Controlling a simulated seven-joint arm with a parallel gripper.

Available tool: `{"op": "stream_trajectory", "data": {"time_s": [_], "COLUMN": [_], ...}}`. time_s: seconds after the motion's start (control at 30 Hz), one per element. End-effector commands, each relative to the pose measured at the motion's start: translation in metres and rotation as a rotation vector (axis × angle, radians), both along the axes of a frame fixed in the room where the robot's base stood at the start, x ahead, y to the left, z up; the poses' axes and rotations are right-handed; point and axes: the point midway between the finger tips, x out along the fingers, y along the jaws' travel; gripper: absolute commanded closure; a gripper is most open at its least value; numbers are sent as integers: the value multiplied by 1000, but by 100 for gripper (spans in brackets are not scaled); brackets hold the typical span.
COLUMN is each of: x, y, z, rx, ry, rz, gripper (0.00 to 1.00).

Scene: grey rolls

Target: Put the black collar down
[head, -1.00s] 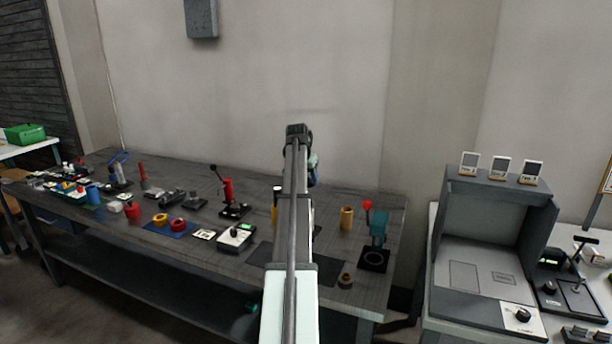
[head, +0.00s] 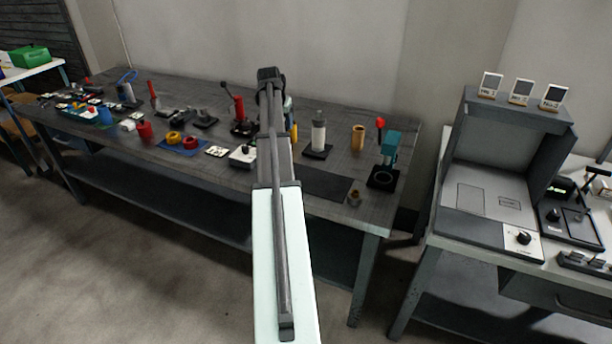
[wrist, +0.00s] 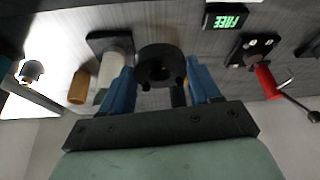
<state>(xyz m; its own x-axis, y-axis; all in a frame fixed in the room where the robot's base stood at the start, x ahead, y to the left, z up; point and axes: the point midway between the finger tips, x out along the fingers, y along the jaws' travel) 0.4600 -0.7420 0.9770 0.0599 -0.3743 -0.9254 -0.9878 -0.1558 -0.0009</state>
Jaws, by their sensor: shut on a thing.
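The black collar (wrist: 160,66) is a thick dark ring with a hole through it. It shows in the wrist view between the blue fingers of my gripper (wrist: 161,80), which is shut on it. The collar appears held above the grey bench (head: 345,208), but its exact height is unclear. In the head view my arm hides the collar and most of the gripper.
Near the collar in the wrist view are a white cylinder on a black base (wrist: 115,62), a tan cylinder (wrist: 79,86), a green-lit display (wrist: 226,20) and a red-handled press (wrist: 266,80). A dark mat (head: 327,184) lies bare on the bench.

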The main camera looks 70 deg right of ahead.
Motion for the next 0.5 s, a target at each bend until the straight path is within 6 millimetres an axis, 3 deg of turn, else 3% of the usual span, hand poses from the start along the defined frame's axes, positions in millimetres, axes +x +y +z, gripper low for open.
{"op": "stream_trajectory", "data": {"time_s": [0.03,0.2,0.3,0.5], "x": [-1,-15,-26,-24], "y": [26,67,77,71], "z": [-13,-37,-39,-38], "rx": [0,0,0,2], "ry": [0,2,0,2], "rz": [12,-16,-68,-144], "gripper": [82,82,82,82]}}
